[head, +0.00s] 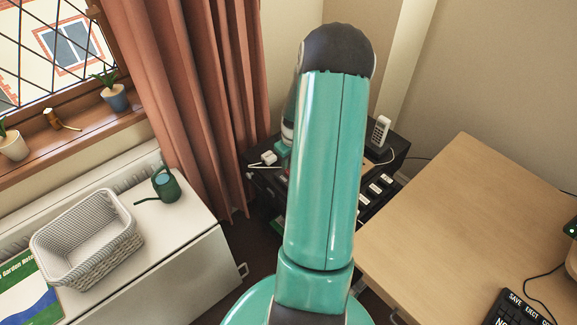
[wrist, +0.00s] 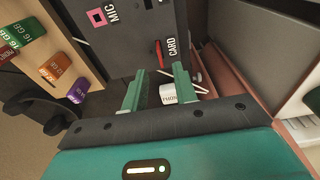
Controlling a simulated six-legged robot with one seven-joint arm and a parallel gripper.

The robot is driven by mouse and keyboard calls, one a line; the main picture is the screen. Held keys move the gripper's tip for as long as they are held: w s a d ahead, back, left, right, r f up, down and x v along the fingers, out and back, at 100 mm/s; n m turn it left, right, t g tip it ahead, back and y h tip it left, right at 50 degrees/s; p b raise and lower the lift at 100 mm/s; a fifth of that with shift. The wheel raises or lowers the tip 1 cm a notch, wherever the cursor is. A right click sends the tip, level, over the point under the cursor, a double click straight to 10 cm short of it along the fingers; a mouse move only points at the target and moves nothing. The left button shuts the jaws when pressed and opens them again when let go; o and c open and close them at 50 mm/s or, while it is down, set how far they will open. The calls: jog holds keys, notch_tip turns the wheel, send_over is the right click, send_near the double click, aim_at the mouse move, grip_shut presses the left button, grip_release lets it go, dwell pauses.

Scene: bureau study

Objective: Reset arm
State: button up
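My arm (head: 325,170) is teal with a dark joint on top and rises through the middle of the head view. My gripper is hidden behind it there. In the wrist view my gripper (wrist: 159,72) shows two green fingers spread apart, with a clear gap between the tips.
A dark cabinet (head: 375,200) with a cordless phone (head: 380,132) stands behind my arm. A wooden desk (head: 470,210) is right. A white cabinet (head: 185,260) with a basket (head: 85,240) and watering can (head: 164,186) is left. A dark labelled panel (wrist: 130,40) is close to the fingers.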

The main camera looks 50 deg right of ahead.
notch_tip(320, 180, up, 9)
jog(key=s, duration=0.1)
jog(key=shift+a, duration=0.15)
jog(key=w+a+r+n+t+h, duration=0.1)
jog(key=w+a+r, duration=0.1)
jog(key=a+r, duration=0.75)
jog(key=w+a+r+n, duration=0.1)
jog(key=w+a+r, duration=0.2)
jog(key=a+r, duration=0.7)
jog(key=s+a+r+t, duration=0.1)
jog(key=s+a, duration=0.2)
jog(key=a, duration=0.4)
jog(key=s+a+r+t+y, duration=0.1)
jog(key=s+a, duration=0.3)
jog(key=a, duration=0.3)
jog(key=s+a+r+t, duration=0.1)
jog(key=s+a+r, duration=0.1)
jog(key=s+a, duration=0.2)
jog(key=a, duration=0.3)
jog(key=shift+a, duration=0.15)
